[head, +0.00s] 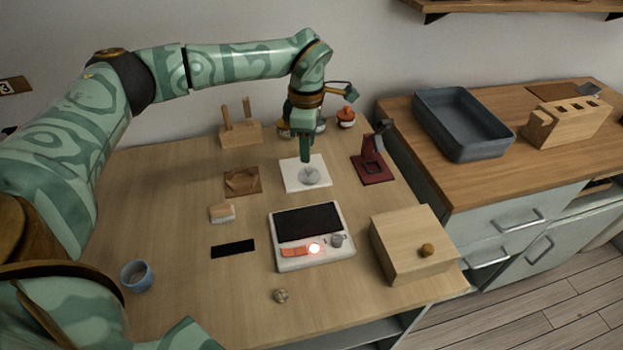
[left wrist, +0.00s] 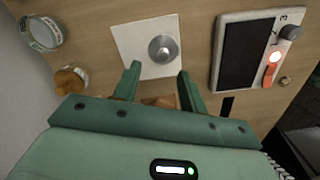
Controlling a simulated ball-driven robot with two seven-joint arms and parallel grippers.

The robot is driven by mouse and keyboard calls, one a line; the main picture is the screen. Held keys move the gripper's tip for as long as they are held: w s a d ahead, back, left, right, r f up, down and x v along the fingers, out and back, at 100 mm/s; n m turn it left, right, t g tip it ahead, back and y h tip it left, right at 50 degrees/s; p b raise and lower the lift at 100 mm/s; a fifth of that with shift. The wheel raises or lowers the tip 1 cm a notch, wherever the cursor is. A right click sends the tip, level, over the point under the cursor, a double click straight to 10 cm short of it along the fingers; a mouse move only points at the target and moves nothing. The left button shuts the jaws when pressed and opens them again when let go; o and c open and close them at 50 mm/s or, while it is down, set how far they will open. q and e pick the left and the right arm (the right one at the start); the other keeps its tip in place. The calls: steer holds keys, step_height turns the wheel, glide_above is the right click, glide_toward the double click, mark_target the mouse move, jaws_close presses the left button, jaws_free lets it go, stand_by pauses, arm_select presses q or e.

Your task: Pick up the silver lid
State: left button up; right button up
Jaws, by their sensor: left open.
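The silver lid (head: 309,176) is a small round grey disc lying on a white square (head: 291,181) on the wooden table. In the left wrist view the silver lid (left wrist: 163,48) shows a round knob at its middle, and the white square (left wrist: 129,36) lies under it. My left gripper (head: 305,157) points down above the lid and partly covers its far side in the head view. In the left wrist view its fingers (left wrist: 159,71) are apart, with nothing between them, and the lid lies just beyond the tips. My right gripper is not in view.
Right of the white square stands a dark red stand (head: 373,168). Nearer are a device with a black panel (head: 308,220) and a wooden box (head: 405,240). Left is a brown wooden tray (head: 242,181). Jars, one amber (left wrist: 70,80), stand behind.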

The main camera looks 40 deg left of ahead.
mark_target(307, 168)
arm_select(q)
steer(key=f+b, duration=0.1)
steer(key=f, duration=0.2)
steer(key=f+b, duration=0.2)
steer(key=f, duration=0.1)
steer(key=shift+s+f, duration=0.2)
steer(key=shift+f, duration=0.05)
steer(key=shift+r, duration=0.2)
steer(key=shift+c, duration=0.3)
jaws_close()
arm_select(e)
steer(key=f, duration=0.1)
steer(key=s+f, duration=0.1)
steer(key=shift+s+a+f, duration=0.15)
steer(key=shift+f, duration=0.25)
